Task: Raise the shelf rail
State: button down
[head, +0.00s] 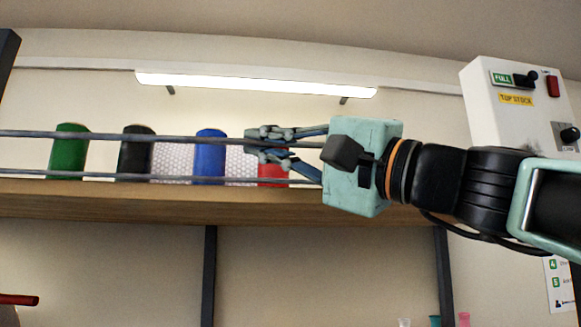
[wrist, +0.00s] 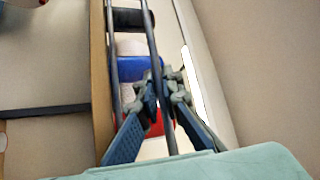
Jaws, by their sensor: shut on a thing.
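The shelf rail shows as two thin grey bars in front of the shelf, an upper bar (head: 100,135) and a lower bar (head: 100,182). The upper bar stands well above the wooden shelf board (head: 150,205); the lower one runs close to the board's top edge. My gripper (head: 262,143) reaches in from the right and is shut on the upper bar. In the wrist view, my gripper's fingers (wrist: 163,88) close around that bar (wrist: 152,35), with the other bar (wrist: 110,50) to its left. The fingers hide the gripped stretch.
Behind the bars stand a green roll (head: 68,150), a black roll (head: 136,152), a blue roll (head: 210,155) and a red one (head: 272,174), partly hidden. A lit lamp (head: 255,83) hangs above. A white control box (head: 488,110) is at upper right, labelled "TOP STOCK".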

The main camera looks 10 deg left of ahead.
jog(key=c, duration=2.1)
grip_release()
jog(key=shift+d, duration=0.1)
jog(key=v, duration=1.2)
